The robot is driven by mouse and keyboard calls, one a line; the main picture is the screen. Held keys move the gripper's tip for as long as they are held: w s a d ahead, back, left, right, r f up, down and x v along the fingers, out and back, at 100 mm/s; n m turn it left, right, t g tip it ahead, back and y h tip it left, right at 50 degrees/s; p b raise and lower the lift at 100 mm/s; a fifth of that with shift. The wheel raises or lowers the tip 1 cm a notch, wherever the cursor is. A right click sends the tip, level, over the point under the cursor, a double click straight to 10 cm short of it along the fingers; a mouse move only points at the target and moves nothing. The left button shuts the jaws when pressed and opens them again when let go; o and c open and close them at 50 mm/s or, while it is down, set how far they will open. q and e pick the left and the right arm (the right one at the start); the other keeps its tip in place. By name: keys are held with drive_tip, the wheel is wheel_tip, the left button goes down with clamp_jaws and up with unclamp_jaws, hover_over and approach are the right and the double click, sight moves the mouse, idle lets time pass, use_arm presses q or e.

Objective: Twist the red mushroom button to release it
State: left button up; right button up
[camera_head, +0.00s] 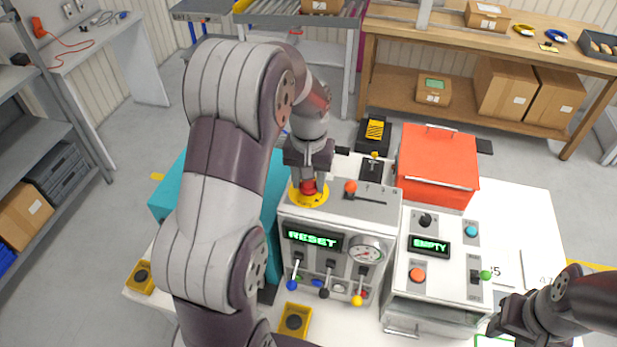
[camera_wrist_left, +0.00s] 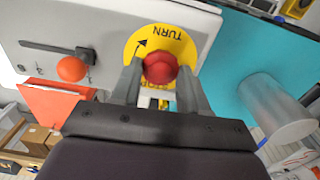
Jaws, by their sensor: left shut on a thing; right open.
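The red mushroom button (camera_head: 308,187) sits on a round yellow plate (camera_head: 297,197) on top of the grey control box (camera_head: 375,207). In the left wrist view the red button (camera_wrist_left: 160,67) lies between my fingers, and the yellow plate (camera_wrist_left: 178,42) shows the word TURN and an arrow. My left gripper (camera_head: 308,181) points down from above and is shut on the button; its fingers also show in the left wrist view (camera_wrist_left: 160,80). The box's display (camera_head: 312,239) reads RESET. My right gripper (camera_head: 497,330) is open and empty at the lower right, partly cut off.
A slider with an orange-red knob (camera_head: 351,187) is beside the button. A gauge (camera_head: 365,254) and coloured levers (camera_head: 325,293) are on the box front. A second box with an EMPTY display (camera_head: 429,247) and a red case (camera_head: 438,160) stand to the right. A teal block (camera_head: 172,187) is left.

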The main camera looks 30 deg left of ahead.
use_arm(q)
drive_tip(key=m, duration=0.3)
drive_tip(key=shift+w+r+m, duration=0.1)
drive_tip(key=shift+w+m, duration=0.05)
drive_tip(key=shift+m, duration=1.45)
drive_tip(key=o, duration=0.9)
drive_tip(key=shift+c, duration=0.2)
drive_tip(key=shift+o, duration=1)
drive_tip(key=shift+w+d, duration=0.1)
